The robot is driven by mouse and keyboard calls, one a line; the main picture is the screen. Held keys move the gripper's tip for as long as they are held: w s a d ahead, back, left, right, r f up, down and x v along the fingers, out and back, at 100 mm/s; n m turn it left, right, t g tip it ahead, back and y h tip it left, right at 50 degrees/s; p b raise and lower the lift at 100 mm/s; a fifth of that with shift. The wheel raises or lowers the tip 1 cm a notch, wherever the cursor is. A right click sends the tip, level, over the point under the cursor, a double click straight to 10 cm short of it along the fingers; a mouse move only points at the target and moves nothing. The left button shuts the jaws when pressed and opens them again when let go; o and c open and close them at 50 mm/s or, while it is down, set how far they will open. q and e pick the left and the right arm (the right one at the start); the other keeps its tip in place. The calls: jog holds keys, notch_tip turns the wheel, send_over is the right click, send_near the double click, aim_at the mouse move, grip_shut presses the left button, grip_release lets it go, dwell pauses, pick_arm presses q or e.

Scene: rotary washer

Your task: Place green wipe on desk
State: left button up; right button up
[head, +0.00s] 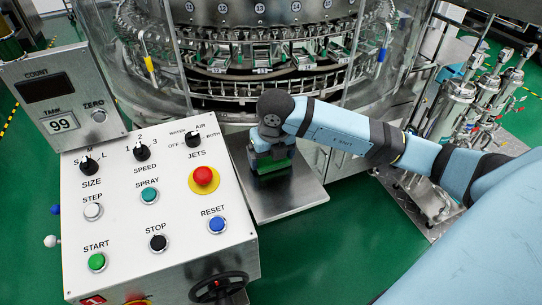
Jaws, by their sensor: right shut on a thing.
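My right gripper (272,150) reaches in from the right and points down over the steel desk (290,203), a small flat metal surface beside the control panel. It is shut on the green wipe (273,168), a dark green piece that shows just below the fingers. The wipe is low over the desk's back half. I cannot tell whether it touches the metal. The wrist and fingers hide part of the wipe. My left gripper is not in view.
The control panel (150,215) with buttons and knobs stands directly left of the desk. A black handwheel (218,288) sits at its lower right. The rotary washer (262,60) with its clear guards is behind. The desk's front part is bare.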

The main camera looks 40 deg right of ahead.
aim_at(273, 162)
jog(key=shift+f, duration=0.15)
jog(key=o, duration=0.6)
jog(key=shift+r, duration=0.55)
pick_arm(q)
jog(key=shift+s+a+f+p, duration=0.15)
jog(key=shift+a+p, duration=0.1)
jog(key=shift+p, duration=0.85)
pick_arm(e)
jog(key=r, duration=0.3)
jog(key=s+r, duration=0.1)
jog(key=r, duration=0.7)
jog(key=shift+s+a+r, duration=0.15)
jog(key=shift+s+a, duration=0.05)
jog(key=shift+s, duration=0.15)
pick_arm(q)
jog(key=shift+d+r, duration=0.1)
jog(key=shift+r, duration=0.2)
